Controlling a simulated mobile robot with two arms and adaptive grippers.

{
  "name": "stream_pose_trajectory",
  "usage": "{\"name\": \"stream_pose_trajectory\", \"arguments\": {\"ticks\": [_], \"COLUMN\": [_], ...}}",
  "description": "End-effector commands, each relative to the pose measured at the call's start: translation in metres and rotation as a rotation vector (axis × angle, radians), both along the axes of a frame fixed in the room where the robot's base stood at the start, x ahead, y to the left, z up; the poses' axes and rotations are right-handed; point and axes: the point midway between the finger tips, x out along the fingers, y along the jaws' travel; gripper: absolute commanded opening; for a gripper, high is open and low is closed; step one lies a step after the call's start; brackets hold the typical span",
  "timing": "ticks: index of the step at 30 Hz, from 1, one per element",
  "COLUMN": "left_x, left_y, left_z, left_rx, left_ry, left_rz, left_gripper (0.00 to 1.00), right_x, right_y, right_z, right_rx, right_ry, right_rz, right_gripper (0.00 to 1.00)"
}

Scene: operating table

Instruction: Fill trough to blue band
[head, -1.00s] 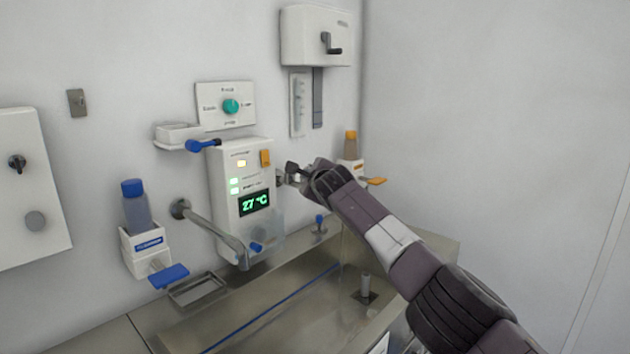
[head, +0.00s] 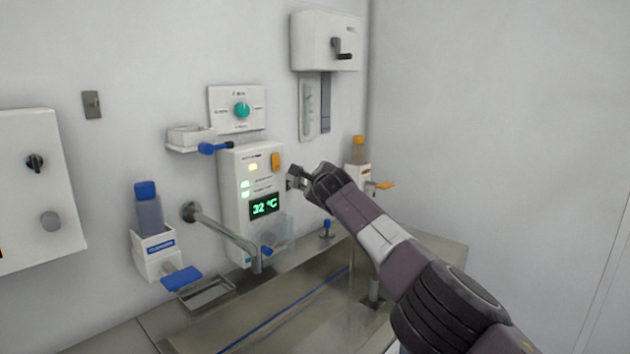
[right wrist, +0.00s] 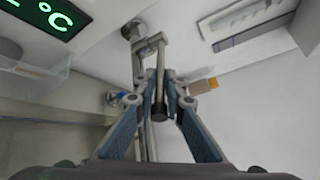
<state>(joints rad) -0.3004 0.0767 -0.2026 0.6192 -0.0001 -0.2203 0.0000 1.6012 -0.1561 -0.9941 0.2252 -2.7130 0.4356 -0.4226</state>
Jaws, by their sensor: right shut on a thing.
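The steel trough (head: 330,322) lies below the wall, with a blue band (head: 285,309) along its inner back wall. No water level can be made out in it. A grey spout (head: 225,232) reaches over the trough from the wall. The white control box (head: 237,190) has a green display (head: 264,206) reading 32 °C and lit lamps. My right gripper (head: 295,177) is at the box's right side, shut on a small metal lever. In the right wrist view the lever (right wrist: 160,108) has a dark end between the fingers (right wrist: 161,88). My left gripper is out of view.
A blue-capped bottle dispenser (head: 149,212) and a small steel tray (head: 206,292) are at left. A dial panel (head: 237,109) and a soap shelf (head: 190,137) are above. An orange-capped dispenser (head: 358,152) stands behind my right arm. A drain post (head: 373,290) rises in the trough.

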Motion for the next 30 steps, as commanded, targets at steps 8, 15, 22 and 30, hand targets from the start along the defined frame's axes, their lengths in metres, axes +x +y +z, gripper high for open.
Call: {"name": "stream_pose_trajectory", "arguments": {"ticks": [8,15,22,30], "left_x": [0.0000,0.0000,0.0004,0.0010], "left_y": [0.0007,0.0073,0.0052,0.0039], "left_z": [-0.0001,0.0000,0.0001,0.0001], "left_rx": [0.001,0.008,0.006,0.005], "left_ry": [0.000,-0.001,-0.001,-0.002], "left_rz": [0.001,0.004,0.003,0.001], "left_gripper": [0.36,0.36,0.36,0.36], "right_x": [0.0005,0.0002,-0.0007,-0.0084], "right_y": [-0.0033,-0.0015,-0.0042,-0.0064], "right_z": [-0.0028,-0.0012,0.0036,0.0028], "right_rx": [-0.001,-0.001,0.000,-0.003], "right_ry": [0.005,0.002,-0.004,-0.001], "right_rz": [-0.005,-0.002,-0.003,-0.004], "right_gripper": [0.26,0.26,0.26,0.26]}}
